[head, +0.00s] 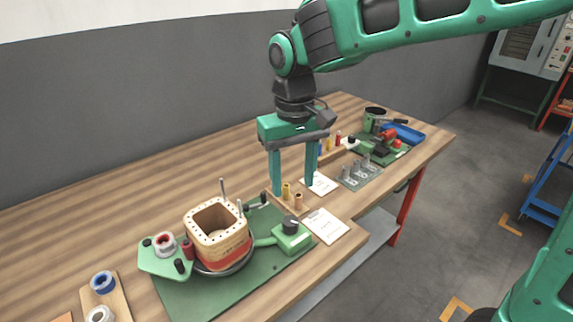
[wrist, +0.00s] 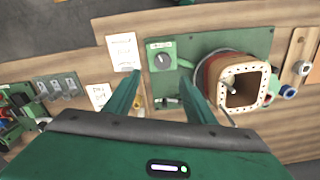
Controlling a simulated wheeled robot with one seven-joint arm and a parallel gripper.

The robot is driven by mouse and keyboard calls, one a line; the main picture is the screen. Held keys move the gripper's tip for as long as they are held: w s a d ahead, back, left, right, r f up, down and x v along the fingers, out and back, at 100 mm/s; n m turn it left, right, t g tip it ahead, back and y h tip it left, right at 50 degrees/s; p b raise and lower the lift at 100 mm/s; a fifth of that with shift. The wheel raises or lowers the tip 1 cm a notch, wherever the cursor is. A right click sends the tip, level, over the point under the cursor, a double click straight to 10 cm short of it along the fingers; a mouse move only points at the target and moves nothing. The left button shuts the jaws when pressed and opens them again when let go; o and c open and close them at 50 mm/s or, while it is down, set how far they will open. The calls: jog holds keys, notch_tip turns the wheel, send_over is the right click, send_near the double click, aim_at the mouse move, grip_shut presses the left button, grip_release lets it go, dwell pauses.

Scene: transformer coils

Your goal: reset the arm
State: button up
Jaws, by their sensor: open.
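My gripper (head: 292,188) hangs from my green arm over the workbench, its two green fingers pointing down and spread apart. Nothing is between the fingers. In the head view it is above and behind the small wooden block (head: 289,204) with brass-coloured pieces. The coil former (head: 217,232), a square wooden-looking body with a reddish lower band, stands on the green board to the left of my gripper. In the wrist view the open fingers (wrist: 158,92) reach toward the green board, with the coil former (wrist: 243,85) right of them.
The green board (head: 190,297) carries a control box (head: 291,236) with a black knob. The rear bench is clear.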

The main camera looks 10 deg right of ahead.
jog(key=s+d+m, duration=0.2)
jog(key=d, duration=0.9)
jog(key=s+d+m, duration=0.3)
jog(key=d, duration=0.7)
jog(key=s+d+f+m, duration=0.2)
jog(key=s+d, duration=0.4)
jog(key=s, duration=0.1)
jog(key=s+d+f+m, duration=0.3)
jog(key=s+d, duration=0.4)
jog(key=s, duration=0.1)
jog(key=shift+s, duration=0.3)
jog(key=shift+d, duration=0.1)
jog(key=shift+w+f, duration=0.25)
jog(key=shift+w, duration=0.4)
